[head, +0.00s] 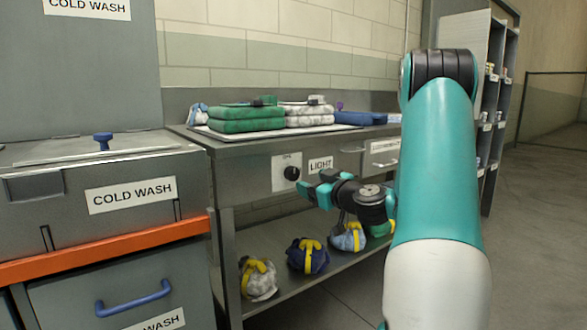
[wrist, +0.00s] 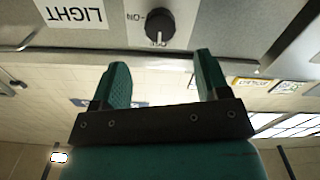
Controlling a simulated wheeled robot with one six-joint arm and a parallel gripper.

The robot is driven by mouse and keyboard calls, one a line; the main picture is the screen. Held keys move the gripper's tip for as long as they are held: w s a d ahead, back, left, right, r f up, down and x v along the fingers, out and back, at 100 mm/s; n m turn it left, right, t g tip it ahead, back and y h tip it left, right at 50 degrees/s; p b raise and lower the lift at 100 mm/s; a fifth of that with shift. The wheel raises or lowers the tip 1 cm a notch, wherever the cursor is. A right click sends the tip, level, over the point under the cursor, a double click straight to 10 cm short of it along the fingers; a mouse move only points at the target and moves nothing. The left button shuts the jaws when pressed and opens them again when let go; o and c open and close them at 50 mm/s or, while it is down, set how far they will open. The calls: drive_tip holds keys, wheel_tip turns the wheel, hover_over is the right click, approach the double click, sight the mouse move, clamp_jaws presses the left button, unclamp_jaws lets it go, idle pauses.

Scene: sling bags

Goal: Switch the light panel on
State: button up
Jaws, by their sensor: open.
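The light panel (head: 280,182) is a pale plate on the front of the grey table, next to a LIGHT label (head: 320,164). Its black round knob (head: 291,173) also shows in the wrist view (wrist: 160,24), where the panel is upside down. The knob's white mark points to the OFF lettering; ON is printed at its side. My gripper (head: 314,187) is open and empty, just in front of the panel and slightly right of the knob in the head view. In the wrist view its teal fingers (wrist: 162,72) are apart from the knob, with a gap.
Folded green towels (head: 246,118) and patterned white ones (head: 308,114) lie on the tabletop. Several tied bags, including a dark blue one (head: 307,257), sit on the lower shelf (head: 290,292). A COLD WASH cabinet (head: 90,200) stands left. Open floor (head: 540,240) lies at right.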

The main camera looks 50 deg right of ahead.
sight(294, 175)
drive_tip(key=p+x, duration=0.1)
drive_tip(key=x, duration=0.7)
drive_tip(key=shift+w+p, duration=0.3)
drive_tip(key=shift+w, duration=0.05)
drive_tip(key=c, duration=0.9)
drive_tip(key=shift+a, duration=0.1)
drive_tip(key=shift+c, duration=0.2)
